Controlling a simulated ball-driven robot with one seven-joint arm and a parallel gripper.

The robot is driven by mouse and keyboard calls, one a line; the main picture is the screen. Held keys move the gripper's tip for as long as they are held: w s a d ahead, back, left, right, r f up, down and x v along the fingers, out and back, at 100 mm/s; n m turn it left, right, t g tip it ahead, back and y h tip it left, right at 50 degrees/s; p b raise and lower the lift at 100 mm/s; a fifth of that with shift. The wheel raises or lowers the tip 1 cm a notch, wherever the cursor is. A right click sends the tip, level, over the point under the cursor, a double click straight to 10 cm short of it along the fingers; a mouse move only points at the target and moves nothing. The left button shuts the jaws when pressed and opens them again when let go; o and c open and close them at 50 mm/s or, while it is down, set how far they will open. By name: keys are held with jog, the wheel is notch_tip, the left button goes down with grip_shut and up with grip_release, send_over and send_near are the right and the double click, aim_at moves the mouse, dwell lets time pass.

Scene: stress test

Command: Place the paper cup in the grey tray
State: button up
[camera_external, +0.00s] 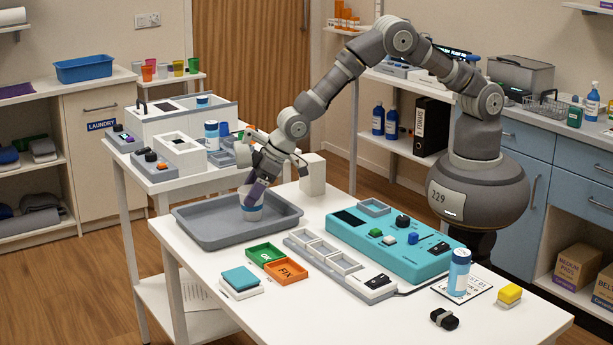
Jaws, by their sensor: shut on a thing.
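The paper cup (249,212) is white with a blue band near its base. It stands roughly upright over the right-middle of the grey tray (208,238); its base looks at or very near the tray floor, and I cannot tell if it touches. My gripper (256,192) comes down from the upper right and is shut on the cup. A purple-grey finger crosses the cup's front and hides part of it. The tray is otherwise empty and lies at the left end of the white table.
Right of the tray stand a white block (312,174) and a teal control panel (390,243). In front are green (265,253) and orange (287,271) trays, a teal-topped pad stack (239,280) and a grey slotted strip (335,262). A blue-capped bottle (459,272) stands at the right.

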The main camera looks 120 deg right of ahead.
jog(key=o, duration=1)
jog(key=shift+r, duration=0.15)
jog(key=p+v, duration=0.3)
jog(key=v, duration=0.9)
